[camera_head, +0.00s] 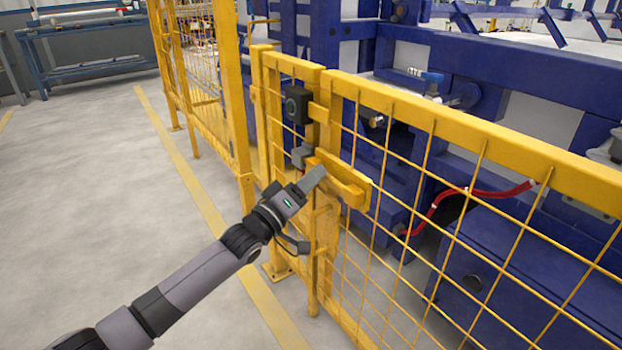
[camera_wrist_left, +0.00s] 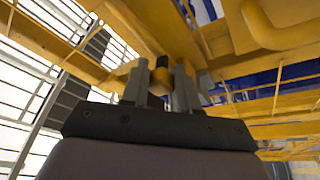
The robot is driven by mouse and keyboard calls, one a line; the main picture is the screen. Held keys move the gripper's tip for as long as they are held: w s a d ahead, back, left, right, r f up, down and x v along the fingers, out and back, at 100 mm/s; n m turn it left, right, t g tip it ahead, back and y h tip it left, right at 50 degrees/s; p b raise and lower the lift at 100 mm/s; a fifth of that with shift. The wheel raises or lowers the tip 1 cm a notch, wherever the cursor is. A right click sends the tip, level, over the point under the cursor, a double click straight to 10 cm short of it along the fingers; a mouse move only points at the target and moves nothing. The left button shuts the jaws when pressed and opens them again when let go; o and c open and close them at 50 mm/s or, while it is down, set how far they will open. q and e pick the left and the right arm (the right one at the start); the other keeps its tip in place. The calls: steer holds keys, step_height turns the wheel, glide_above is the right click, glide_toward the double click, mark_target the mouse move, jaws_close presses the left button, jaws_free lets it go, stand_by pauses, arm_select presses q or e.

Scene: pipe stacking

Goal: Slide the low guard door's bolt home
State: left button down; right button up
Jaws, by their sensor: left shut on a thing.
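The low guard door (camera_head: 440,125) is a yellow frame with wire mesh, and it stands in line with its yellow post (camera_head: 262,125). A short yellow bar (camera_head: 345,183) sits across the door's upright near the latch. My left gripper (camera_head: 313,200) is at this upright, beside the bar's left end. In the left wrist view the fingers (camera_wrist_left: 161,88) are close together around a small dark and yellow piece (camera_wrist_left: 162,64), likely the bolt's handle. The fingers hide most of it, and I cannot tell how far the bolt is in. My right gripper is not in view.
A black box (camera_head: 297,104) is fixed at the top of the latch side. Taller yellow mesh fencing (camera_head: 195,70) stands to the left. Blue machinery (camera_head: 500,85) with a red hose fills the space behind the door. The grey floor on the left is clear.

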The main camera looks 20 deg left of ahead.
arm_select(q)
steer(key=c, duration=0.8)
jaws_free()
steer(key=shift+w+a, duration=0.15)
steer(key=shift+a, duration=0.1)
steer(key=shift+c, duration=0.2)
